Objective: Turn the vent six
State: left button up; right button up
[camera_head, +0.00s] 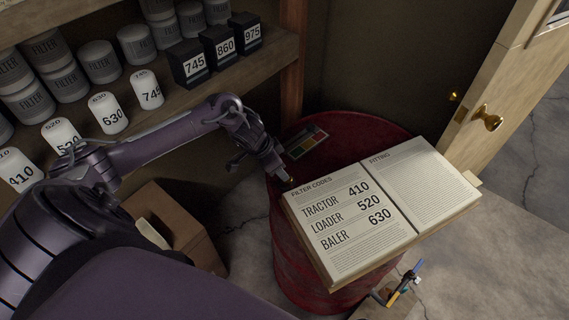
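I see nothing that I can make out as a vent. A red oil drum (352,128) stands upright in the middle, and an open book (420,190) lies on it. Its left page is headed "Filter codes" and lists tractor 410, loader 520 and baler 630; its right page is headed "Fitting". My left gripper (284,176) reaches in from the left and points down beside the book's upper left corner, over the drum's rim. Its fingers are small and dark, so I cannot tell if they are open or touching anything. My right gripper is out of view.
A small colour-striped card (307,143) lies on the drum behind the book. Shelves at the left hold white filters (112,113) and black boxes (192,65) with numbers. A cardboard box (185,225) stands on the floor left of the drum. A wooden door (505,100) with a brass knob is at right.

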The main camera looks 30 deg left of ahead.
pick_arm(q)
jog(key=p+x, duration=0.1)
jog(key=x, duration=0.6)
jog(key=shift+f, duration=0.2)
jog(key=c, duration=1)
